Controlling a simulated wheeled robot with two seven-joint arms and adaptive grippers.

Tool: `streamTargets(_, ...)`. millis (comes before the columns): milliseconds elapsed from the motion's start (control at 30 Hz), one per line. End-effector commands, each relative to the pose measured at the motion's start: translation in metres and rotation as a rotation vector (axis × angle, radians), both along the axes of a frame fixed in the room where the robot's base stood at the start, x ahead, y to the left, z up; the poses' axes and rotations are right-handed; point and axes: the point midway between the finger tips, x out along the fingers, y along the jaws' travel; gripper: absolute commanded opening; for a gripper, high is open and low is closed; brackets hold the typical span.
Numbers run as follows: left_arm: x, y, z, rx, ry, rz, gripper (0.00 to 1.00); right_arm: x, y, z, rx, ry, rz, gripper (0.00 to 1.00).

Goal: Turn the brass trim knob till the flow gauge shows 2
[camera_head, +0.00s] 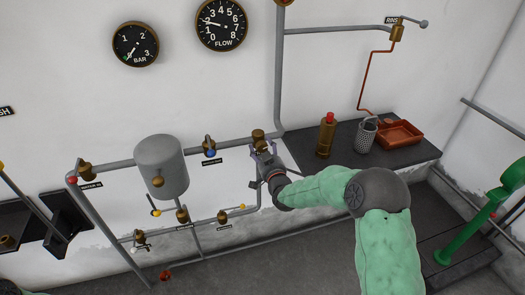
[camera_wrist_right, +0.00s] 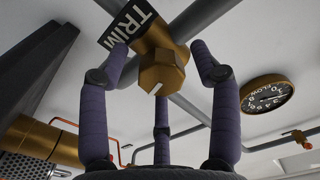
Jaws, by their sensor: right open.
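The brass trim knob (camera_wrist_right: 162,74) is a hexagonal cap with a white mark on its lower edge, beside a black TRIM label (camera_wrist_right: 127,24). In the head view its brass fitting (camera_head: 258,136) sits on the grey pipe, partly hidden by my gripper. My right gripper (camera_head: 263,160) is open just below the fitting; in the wrist view its fingers (camera_wrist_right: 160,62) stand around the knob with gaps on both sides. The flow gauge (camera_head: 222,23) is black with a brass rim; its pale needle points left and slightly up, its exact reading too small to tell. My left gripper is out of view.
A BAR gauge (camera_head: 135,44) hangs left of the flow gauge. A grey tank (camera_head: 162,166) and several valves line the pipes to the left. A dark shelf (camera_head: 297,148) at right holds a brass bottle (camera_head: 327,137), a perforated cup (camera_head: 366,136) and a red-brown tray (camera_head: 400,134).

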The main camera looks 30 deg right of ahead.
Motion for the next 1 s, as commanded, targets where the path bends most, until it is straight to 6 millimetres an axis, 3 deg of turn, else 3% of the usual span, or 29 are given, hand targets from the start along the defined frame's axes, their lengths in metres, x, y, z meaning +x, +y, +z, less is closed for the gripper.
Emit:
streamTargets(333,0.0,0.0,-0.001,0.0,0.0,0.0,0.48,0.004,-0.001,0.001,0.0,-0.001,0.0,0.64)
streamTargets(367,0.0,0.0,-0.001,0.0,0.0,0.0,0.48,0.004,-0.001,0.001,0.0,-0.001,0.0,0.58)
streamTargets(533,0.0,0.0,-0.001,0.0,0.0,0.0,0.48,0.004,-0.001,0.0,0.0,0.0,0.0,0.1)
streamTargets(567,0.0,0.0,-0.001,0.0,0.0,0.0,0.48,0.004,-0.001,0.0,0.0,0.0,0.0,0.07)
streamTargets(1000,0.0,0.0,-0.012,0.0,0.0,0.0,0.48,0.004,-0.001,-0.001,0.069,-0.013,0.001,0.07)
